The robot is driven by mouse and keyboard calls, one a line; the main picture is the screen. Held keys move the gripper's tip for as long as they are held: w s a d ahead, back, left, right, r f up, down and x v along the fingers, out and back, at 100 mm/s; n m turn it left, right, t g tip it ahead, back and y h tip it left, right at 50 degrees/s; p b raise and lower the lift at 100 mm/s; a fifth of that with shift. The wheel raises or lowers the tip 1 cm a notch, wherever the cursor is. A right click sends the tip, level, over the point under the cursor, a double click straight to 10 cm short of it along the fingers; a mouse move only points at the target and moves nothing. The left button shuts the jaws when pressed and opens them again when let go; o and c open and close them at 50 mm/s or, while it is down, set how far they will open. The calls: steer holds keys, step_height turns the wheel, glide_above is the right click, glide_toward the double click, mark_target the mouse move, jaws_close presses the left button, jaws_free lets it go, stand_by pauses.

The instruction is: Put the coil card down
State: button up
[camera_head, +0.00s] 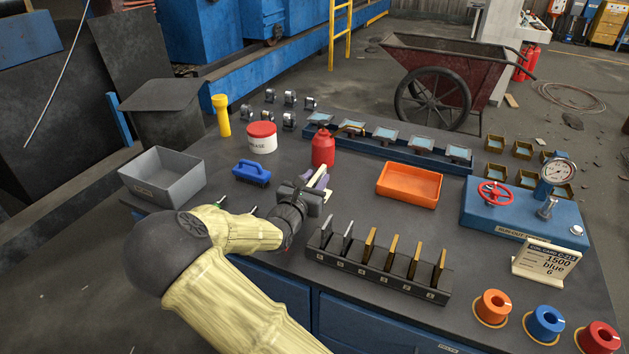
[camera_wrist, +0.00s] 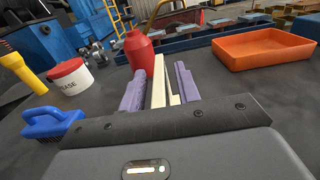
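In the wrist view my gripper's purple fingers (camera_wrist: 160,88) stand a little apart.
A slotted rack (camera_head: 375,277) with upright plates stands in front, right of my gripper. A red bottle (camera_head: 323,148) stands just behind my gripper. An orange tray (camera_head: 409,185) lies to the right, a blue brush (camera_head: 252,173) to the left. Colored rings (camera_head: 545,322) line the front right.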

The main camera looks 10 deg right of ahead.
steer(key=v, duration=1.2)
steer(key=shift+r+p, duration=0.1)
steer(key=shift+p, duration=0.2)
